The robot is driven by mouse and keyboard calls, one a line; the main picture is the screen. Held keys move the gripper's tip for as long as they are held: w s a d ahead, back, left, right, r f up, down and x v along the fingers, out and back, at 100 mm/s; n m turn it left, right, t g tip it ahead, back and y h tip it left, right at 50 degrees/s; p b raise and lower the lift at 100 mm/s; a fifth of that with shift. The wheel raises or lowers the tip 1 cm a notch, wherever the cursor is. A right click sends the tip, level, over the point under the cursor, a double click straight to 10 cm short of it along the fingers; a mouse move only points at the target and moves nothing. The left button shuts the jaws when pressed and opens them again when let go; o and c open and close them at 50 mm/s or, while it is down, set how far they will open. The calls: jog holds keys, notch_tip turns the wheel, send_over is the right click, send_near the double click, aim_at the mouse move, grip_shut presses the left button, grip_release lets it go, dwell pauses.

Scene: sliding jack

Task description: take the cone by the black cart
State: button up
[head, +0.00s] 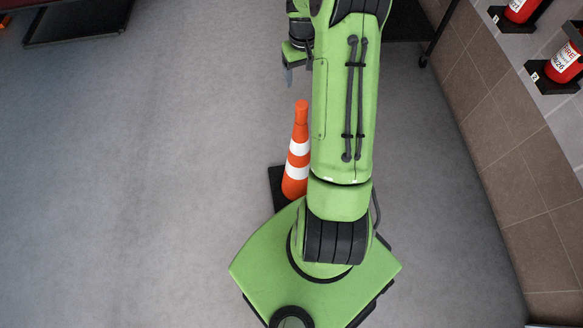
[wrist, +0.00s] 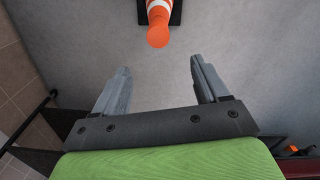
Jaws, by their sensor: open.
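An orange cone (head: 297,155) with white bands and a black base stands upright on the grey floor, just past my green base in the head view. My arm hides part of its right side. In the wrist view, the cone's orange tip (wrist: 158,32) shows at the top centre, beyond my fingers and roughly in line with the gap between them. My gripper (wrist: 159,78) is open and empty, with a clear gap between it and the cone. The black cart cannot be clearly made out.
A tiled wall (head: 510,165) runs along the right, with red fire extinguishers (head: 565,62) on black brackets. A dark flat-based object (head: 78,22) lies at the top left. A thin black leg (head: 438,35) stands near the wall. The floor on the left is clear.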

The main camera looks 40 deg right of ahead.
aim_at(302, 103)
jog(key=f+b, duration=0.2)
jog(key=f, duration=0.5)
jog(key=f+b, duration=0.2)
jog(key=f, duration=0.6)
jog(key=shift+s+d+b, duration=0.1)
jog(key=shift+s+b, duration=0.1)
jog(key=shift+b, duration=0.15)
jog(key=shift+r, duration=0.2)
jog(key=shift+c, duration=0.3)
grip_shut()
jog(key=shift+r, duration=0.1)
